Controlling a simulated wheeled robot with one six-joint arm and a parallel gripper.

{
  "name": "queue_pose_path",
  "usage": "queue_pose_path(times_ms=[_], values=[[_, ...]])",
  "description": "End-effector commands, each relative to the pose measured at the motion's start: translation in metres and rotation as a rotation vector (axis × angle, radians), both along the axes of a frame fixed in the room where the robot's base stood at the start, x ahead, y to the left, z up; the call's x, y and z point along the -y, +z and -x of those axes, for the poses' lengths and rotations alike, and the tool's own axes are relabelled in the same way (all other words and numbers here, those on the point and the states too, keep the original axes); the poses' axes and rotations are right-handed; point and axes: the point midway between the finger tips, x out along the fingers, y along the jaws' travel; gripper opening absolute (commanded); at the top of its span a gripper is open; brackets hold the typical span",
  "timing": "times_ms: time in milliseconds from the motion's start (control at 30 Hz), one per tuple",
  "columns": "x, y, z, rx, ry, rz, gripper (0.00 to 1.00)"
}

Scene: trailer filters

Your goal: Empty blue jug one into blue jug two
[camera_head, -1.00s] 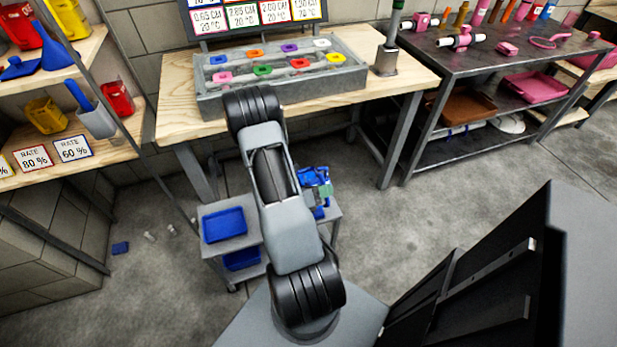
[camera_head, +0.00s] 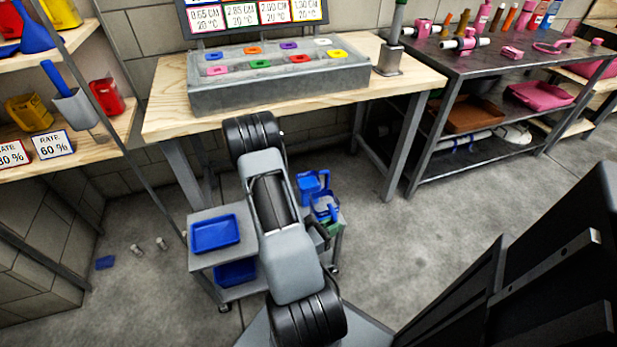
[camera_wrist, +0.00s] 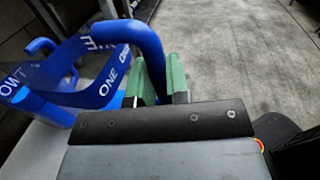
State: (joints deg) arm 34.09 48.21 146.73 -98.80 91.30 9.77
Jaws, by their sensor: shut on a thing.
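Blue jug one (camera_head: 325,208) is at the right side of my grey cart, at my gripper (camera_head: 330,228). In the wrist view, jug one (camera_wrist: 112,82) carries the word ONE. My gripper's green fingertips (camera_wrist: 158,80) are shut on its curved blue handle (camera_wrist: 142,42). Whether the jug is clear of the surface under it, I cannot tell. A second blue jug (camera_head: 310,184) is just behind it, and shows at the left of the wrist view (camera_wrist: 12,82) with partly readable letters. The contents of both jugs are hidden.
A blue tray (camera_head: 215,235) lies on the cart's left part. A wooden workbench (camera_head: 165,115) with a grey block of coloured inserts (camera_head: 265,95) stands behind. Dark shelving (camera_head: 500,150) is at the right. Small items lie on the floor at left (camera_head: 105,262).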

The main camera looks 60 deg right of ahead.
Motion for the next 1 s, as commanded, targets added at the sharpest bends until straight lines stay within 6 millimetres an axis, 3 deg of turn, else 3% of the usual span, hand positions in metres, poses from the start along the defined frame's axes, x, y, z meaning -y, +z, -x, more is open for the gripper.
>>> queue_pose_path(times_ms=[300, 733, 1000], values=[[-0.003, -0.008, 0.004, 0.066, 0.000, 0.051, 0.00], [-0.003, 0.036, 0.004, 0.073, -0.001, 0.056, 0.00], [-0.003, 0.039, 0.004, 0.072, -0.001, 0.055, 0.00]])
